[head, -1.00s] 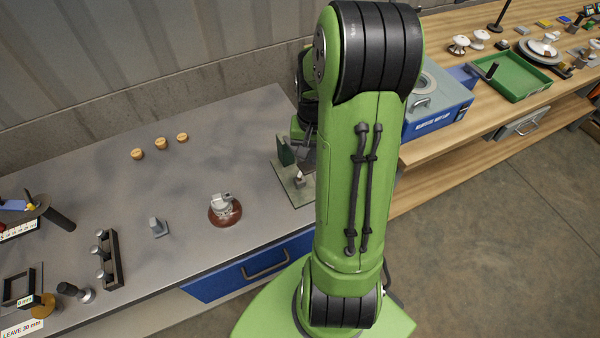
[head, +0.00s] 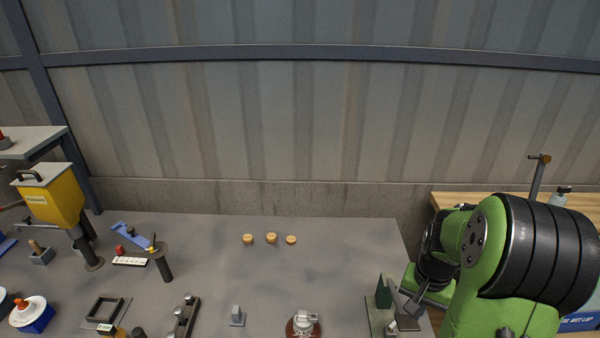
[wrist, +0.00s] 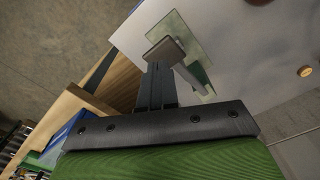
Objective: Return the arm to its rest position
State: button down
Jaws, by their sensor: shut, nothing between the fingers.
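My green arm (head: 485,265) with black joint bands fills the lower right of the head view. My gripper (head: 412,304) is small and partly hidden there, beside the fixture at the bench's right end. In the wrist view, my gripper's dark fingers (wrist: 157,86) are together and empty. Beyond them lies the fixture's pale green base plate (wrist: 171,25). In the head view the fixture carries an upright dark green block (head: 384,292). I cannot tell the exact gap between fingers and fixture.
The grey bench (head: 335,265) holds three small tan discs (head: 271,238), a brown-based metal piece (head: 303,323), a small grey block (head: 237,315) and a dark rack (head: 187,316). A yellow hopper (head: 48,200) stands at left. A wooden bench (head: 460,199) stands at right.

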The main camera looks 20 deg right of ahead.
jog(key=s+a+r+n+t+h, duration=0.15)
jog(key=a+r+n, duration=0.35)
jog(key=a+r, duration=0.65)
jog(key=s+a+r+n+t+y, duration=0.1)
jog(key=s+a+r+n+t, duration=0.3)
jog(key=s+a, duration=0.4)
jog(key=shift+s+a+r, duration=0.15)
jog(key=shift+s+r, duration=0.05)
jog(key=shift+s, duration=0.1)
jog(key=shift+y, duration=0.25)
